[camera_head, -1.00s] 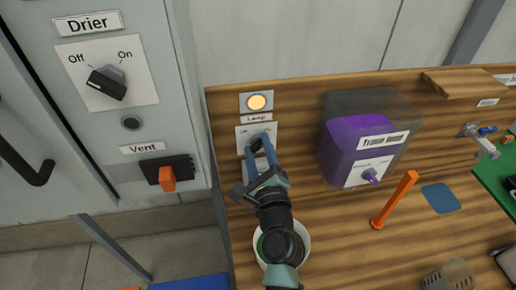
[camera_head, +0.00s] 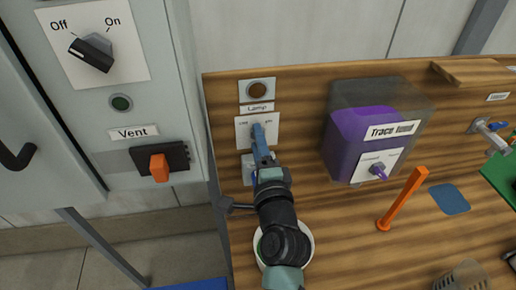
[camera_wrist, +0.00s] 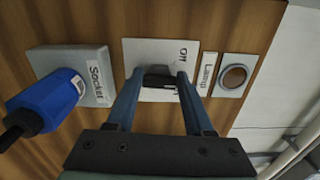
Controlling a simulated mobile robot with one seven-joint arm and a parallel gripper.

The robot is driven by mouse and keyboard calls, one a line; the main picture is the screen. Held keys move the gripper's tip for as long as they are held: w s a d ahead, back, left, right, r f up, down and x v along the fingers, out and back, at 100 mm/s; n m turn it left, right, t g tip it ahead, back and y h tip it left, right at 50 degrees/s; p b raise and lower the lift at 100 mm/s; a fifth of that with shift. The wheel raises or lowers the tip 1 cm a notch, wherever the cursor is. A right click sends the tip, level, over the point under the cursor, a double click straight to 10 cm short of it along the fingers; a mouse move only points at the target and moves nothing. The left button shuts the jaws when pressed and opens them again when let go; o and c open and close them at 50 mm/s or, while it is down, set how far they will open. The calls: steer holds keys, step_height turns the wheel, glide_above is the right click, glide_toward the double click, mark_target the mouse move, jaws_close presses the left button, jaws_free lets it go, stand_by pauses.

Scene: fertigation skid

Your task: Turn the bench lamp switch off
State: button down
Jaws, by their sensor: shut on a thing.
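The lamp switch plate (camera_head: 243,132) is on the wooden back panel, under a label reading Lamp (camera_head: 257,107). The round indicator light (camera_head: 257,90) above it is dark brown and unlit; it also shows in the wrist view (camera_wrist: 234,77). My gripper (camera_head: 258,128) is at the plate, and its fingers hide the knob in the head view. In the wrist view, my gripper's blue fingers (camera_wrist: 160,78) are closed on both sides of the dark switch knob (camera_wrist: 158,82). The word Off (camera_wrist: 184,48) shows on the plate; part of the plate is hidden.
A socket (camera_wrist: 93,88) with a blue plug (camera_wrist: 45,105) sits beside the switch. The grey cabinet with an orange Vent handle (camera_head: 159,168) stands left.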

steer(key=n+b, duration=0.1)
steer(key=n, duration=0.1)
steer(key=n+b, duration=0.1)
steer(key=b, duration=0.1)
steer(key=n+b, duration=0.1)
steer(key=n, duration=0.1)
steer(key=shift+f+n, duration=0.3)
steer(key=shift+d+n+b, duration=0.1)
steer(key=shift+n+b, duration=1.55)
steer(key=shift+n, duration=0.25)
steer(key=shift+r, duration=0.1)
steer(key=shift+c, duration=1.4)
jaws_free()
